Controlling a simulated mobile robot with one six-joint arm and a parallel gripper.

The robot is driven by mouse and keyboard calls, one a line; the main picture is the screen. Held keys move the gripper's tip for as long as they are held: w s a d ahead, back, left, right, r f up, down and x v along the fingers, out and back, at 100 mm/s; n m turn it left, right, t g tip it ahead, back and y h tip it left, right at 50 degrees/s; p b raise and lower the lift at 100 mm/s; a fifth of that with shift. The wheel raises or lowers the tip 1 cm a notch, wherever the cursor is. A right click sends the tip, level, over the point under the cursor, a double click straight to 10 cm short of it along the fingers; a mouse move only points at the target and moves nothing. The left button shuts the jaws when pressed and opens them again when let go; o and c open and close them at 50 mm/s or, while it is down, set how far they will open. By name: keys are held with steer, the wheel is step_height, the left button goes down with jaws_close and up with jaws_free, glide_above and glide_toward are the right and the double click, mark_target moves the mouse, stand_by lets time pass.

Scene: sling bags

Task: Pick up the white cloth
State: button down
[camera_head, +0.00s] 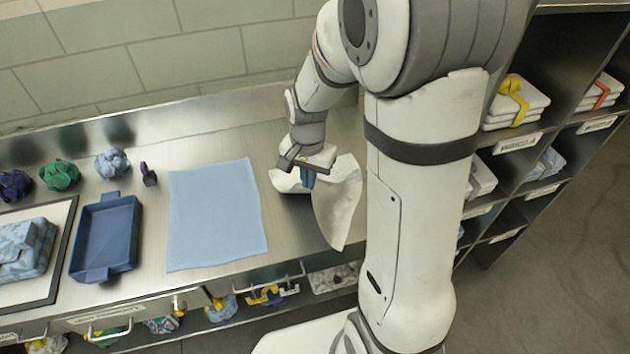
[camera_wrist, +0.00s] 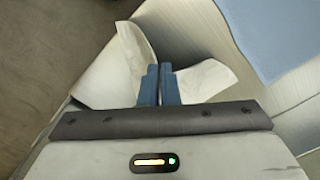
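The white cloth (camera_head: 338,208) is bunched and creased at the right part of the metal counter, with a pointed corner towards the counter's front edge. In the wrist view the cloth (camera_wrist: 117,72) rises on the left of the fingers, and a smaller part shows on the right. My gripper (camera_head: 308,180) points down at the middle of the cloth. In the wrist view its blue fingers (camera_wrist: 160,84) are almost together, with cloth gathered around them. It looks shut on the cloth; the fingertips' contact is partly hidden.
A light blue cloth (camera_head: 215,215) lies flat left of the white one. Further left are a blue tray (camera_head: 105,238), a small dark object (camera_head: 148,174) and crumpled cloths (camera_head: 60,175). Shelves with folded cloths (camera_head: 516,102) stand at right.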

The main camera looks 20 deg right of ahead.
step_height(320, 180, up, 27)
stand_by(0.6)
